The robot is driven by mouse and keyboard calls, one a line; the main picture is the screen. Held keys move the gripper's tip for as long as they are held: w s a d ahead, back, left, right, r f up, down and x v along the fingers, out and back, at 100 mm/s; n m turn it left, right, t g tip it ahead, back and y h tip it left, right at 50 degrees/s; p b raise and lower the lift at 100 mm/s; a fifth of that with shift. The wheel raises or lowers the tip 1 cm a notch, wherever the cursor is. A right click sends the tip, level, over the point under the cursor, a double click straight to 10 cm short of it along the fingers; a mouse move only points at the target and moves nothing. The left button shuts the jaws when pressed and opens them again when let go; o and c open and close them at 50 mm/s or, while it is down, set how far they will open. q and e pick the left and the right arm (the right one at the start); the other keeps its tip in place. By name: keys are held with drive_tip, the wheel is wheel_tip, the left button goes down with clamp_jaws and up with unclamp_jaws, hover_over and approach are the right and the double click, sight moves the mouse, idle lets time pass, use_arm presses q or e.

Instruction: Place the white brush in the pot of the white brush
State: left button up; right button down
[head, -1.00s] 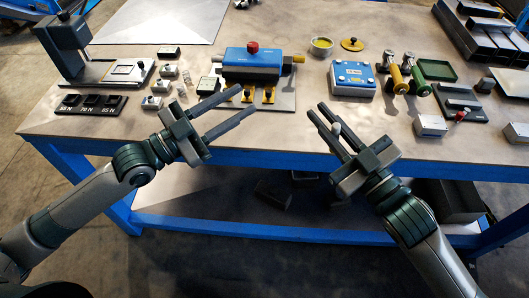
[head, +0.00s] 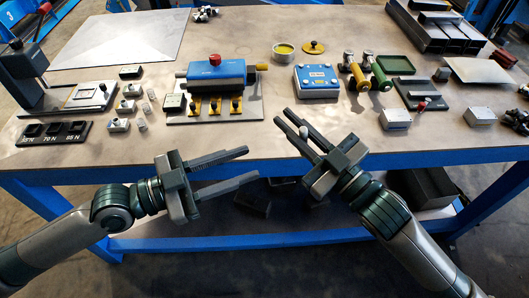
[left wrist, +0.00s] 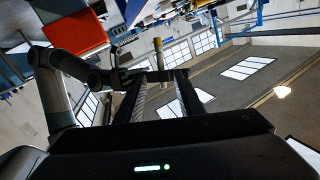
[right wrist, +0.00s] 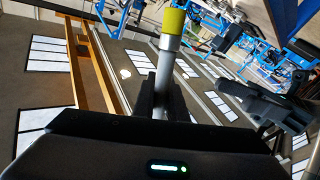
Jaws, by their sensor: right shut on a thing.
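My right gripper (head: 282,117) is shut on a slim pale thing, which I take to be the white brush (head: 303,131). In the right wrist view the brush (right wrist: 168,62) shows a grey-white shaft and a yellow-green end, standing up from between the fingers. A round, open metal pot (head: 283,58) with yellow inside stands at the table's back middle, well beyond both grippers. My left gripper (head: 252,164) is open and empty, low in front of the table edge.
Brass (head: 355,77) and green (head: 381,80) handled tools are to the right. The table's front middle (head: 255,137) is clear.

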use_arm(q)
drive_tip(key=x, duration=1.1)
drive_tip(key=shift+w+d, duration=0.15)
drive_tip(key=shift+d, duration=0.2)
clamp_jaws()
use_arm(e)
drive_tip(key=c, duration=1.7)
unclamp_jaws()
